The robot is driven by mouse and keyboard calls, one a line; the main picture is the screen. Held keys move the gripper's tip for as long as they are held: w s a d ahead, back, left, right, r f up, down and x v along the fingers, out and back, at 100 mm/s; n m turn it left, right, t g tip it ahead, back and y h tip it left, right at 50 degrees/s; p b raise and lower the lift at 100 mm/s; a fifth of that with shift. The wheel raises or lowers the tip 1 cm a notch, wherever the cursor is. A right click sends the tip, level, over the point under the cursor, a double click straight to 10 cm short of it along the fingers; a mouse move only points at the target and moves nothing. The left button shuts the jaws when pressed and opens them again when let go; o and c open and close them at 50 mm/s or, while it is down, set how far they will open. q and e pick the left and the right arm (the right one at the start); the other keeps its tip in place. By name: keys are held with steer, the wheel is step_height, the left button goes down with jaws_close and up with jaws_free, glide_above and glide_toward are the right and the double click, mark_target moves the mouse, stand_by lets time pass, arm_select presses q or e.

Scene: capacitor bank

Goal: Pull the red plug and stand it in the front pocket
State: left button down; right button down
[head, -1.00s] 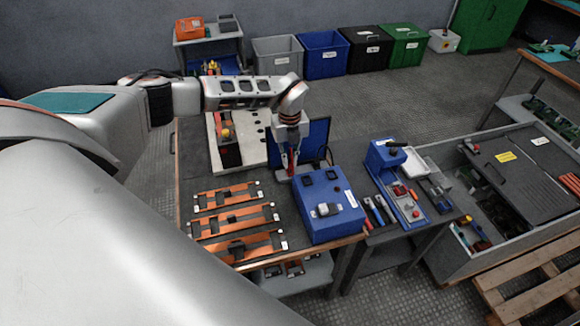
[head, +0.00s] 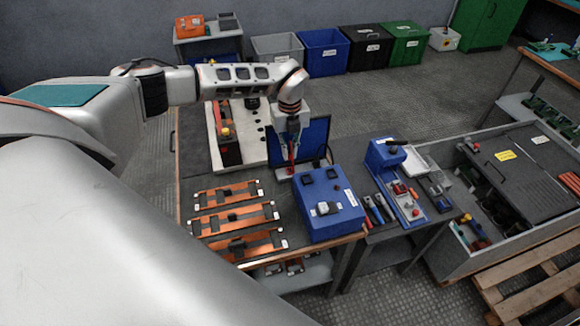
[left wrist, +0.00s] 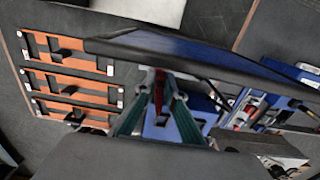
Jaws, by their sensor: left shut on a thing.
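My left gripper (head: 292,152) is shut on the red plug (head: 292,150), behind the blue box (head: 345,218) and in front of the dark blue panel (head: 317,135). In the left wrist view the slim red plug (left wrist: 159,82) stands between the green fingers of the gripper (left wrist: 158,108). The fingers hide part of the plug, and I cannot tell whether its lower end is clear of what is beneath. I cannot pick out the front pocket with certainty. My right gripper is in neither view.
Several copper bar assemblies (head: 238,216) lie left of the blue box. A blue and grey fixture (head: 385,155) and hand tools (head: 375,210) are to the right. A grey bin (head: 520,232) stands further right.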

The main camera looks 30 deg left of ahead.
arm_select(q)
steer(key=shift+r, duration=0.2)
steer(key=shift+r, duration=1.05)
glide_above(307, 180)
steer(key=shift+s, duration=0.1)
stand_by(1.4)
steer(key=shift+f, duration=0.1)
steer(key=shift+f+b, duration=0.5)
steer(key=shift+f, duration=0.25)
steer(key=shift+f+b, duration=0.3)
steer(key=shift+f, duration=0.15)
